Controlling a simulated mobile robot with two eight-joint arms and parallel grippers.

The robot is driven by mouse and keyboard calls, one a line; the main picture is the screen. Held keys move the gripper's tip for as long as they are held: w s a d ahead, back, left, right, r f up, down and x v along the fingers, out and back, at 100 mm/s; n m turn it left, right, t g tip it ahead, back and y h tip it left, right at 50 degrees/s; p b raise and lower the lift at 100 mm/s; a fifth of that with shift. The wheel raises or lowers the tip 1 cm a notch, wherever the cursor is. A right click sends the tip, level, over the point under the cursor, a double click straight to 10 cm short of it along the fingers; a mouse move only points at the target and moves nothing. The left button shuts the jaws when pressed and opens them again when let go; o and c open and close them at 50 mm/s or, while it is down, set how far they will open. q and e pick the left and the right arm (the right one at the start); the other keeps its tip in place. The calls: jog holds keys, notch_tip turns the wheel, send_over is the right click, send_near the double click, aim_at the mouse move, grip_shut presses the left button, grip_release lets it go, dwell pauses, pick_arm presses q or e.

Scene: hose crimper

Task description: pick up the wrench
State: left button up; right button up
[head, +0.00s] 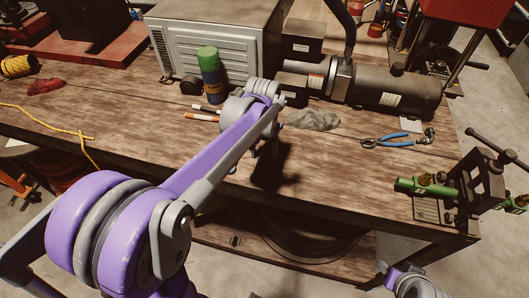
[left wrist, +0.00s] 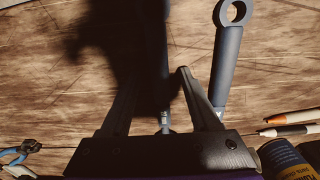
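A blue-grey tool with a ring at one end, which looks like the wrench (left wrist: 228,50), lies on the wooden bench in the left wrist view. My left gripper (left wrist: 160,85) points down at the bench with its fingers apart. The tool lies beside the right-hand finger, outside the gap, and that finger hides part of its lower end. A dark, shadowed bar with a small silver tip (left wrist: 165,122) shows between the fingers; I cannot tell what it is. In the head view my left gripper (head: 272,146) is over the bench middle, and I cannot make out the wrench. Part of my right gripper (head: 384,277) shows at bottom right.
Blue-handled pliers (head: 395,139) and a grey rag (head: 314,120) lie to the right. A motor (head: 385,90) is behind. A vise-like crimper (head: 480,180) is at the right edge.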

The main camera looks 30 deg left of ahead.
pick_arm(q)
grip_shut()
dwell(1.2)
